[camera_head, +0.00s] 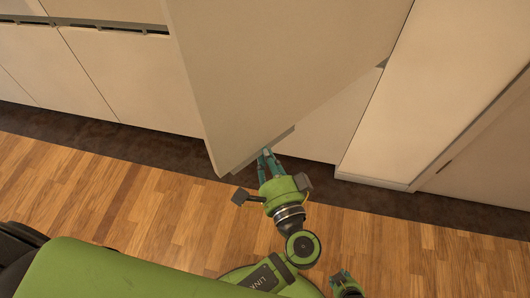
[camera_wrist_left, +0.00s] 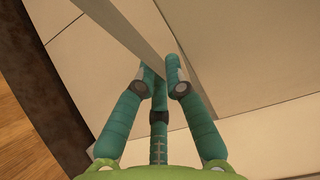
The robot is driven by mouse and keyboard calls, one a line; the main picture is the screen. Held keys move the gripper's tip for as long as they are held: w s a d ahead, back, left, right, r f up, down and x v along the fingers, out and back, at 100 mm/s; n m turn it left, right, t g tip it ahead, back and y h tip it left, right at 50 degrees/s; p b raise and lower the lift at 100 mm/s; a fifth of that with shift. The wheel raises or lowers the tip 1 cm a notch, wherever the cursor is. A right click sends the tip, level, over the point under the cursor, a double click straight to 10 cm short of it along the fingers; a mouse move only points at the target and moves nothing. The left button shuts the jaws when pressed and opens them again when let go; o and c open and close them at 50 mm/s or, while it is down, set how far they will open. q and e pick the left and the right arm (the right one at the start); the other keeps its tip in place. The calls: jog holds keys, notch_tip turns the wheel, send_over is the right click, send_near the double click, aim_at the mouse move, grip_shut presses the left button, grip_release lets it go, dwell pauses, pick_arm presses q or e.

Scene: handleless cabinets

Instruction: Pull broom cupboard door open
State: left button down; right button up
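The broom cupboard door (camera_head: 270,70) is a tall cream panel standing partly open, swung out at an angle towards me. Its lower edge also shows as a strip in the left wrist view (camera_wrist_left: 139,38). My left gripper (camera_head: 266,154) is at the door's lower edge. In the left wrist view its teal fingers (camera_wrist_left: 159,83) lie on either side of this strip and look closed on it; the exact contact is partly hidden. Part of what looks like my right gripper (camera_head: 346,284) shows at the bottom of the head view, its fingers mostly cut off.
Cream cabinet fronts (camera_head: 130,80) run along the left. A tall cream panel (camera_head: 430,90) stands right of the door. A dark plinth strip (camera_head: 100,135) lies along the cabinets' foot. The wooden floor (camera_head: 130,200) in front is clear.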

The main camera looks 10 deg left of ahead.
pick_arm(q)
jog(key=c, duration=1.6)
grip_release()
jog(key=shift+s, duration=0.1)
jog(key=v, duration=0.7)
jog(key=shift+d, duration=0.15)
jog(key=shift+s, duration=0.15)
jog(key=shift+c, duration=0.4)
